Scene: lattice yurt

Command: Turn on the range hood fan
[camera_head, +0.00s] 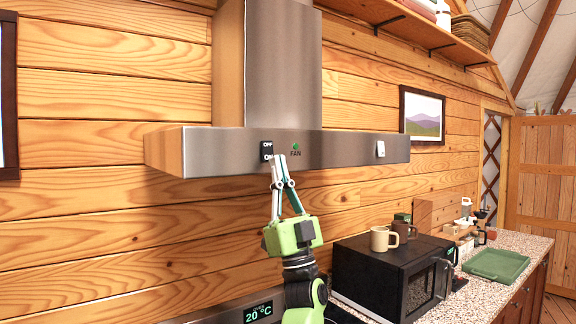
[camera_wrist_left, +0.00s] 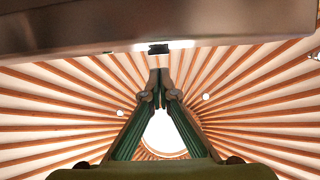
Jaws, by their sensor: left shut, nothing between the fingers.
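The steel range hood (camera_head: 350,148) juts from the log wall. On its front edge is a black switch (camera_head: 266,147) marked OFF at the top, with ON at its lower end partly behind my fingertips. Right of it are the word FAN and a green dot (camera_head: 295,146). My left gripper (camera_head: 279,158) is shut and empty, pointing up at the switch's lower end. In the left wrist view my fingertips (camera_wrist_left: 160,73) are together just below a small dark piece (camera_wrist_left: 158,49) on the hood's edge. Whether they touch the switch I cannot tell. My right gripper is out of view.
A white switch (camera_head: 380,149) is at the hood's right end. Below stand a black microwave (camera_head: 385,272) with a mug (camera_head: 383,239) on top, and a green tray (camera_head: 496,264) on the speckled counter. A display below my arm reads OVEN 20 °C.

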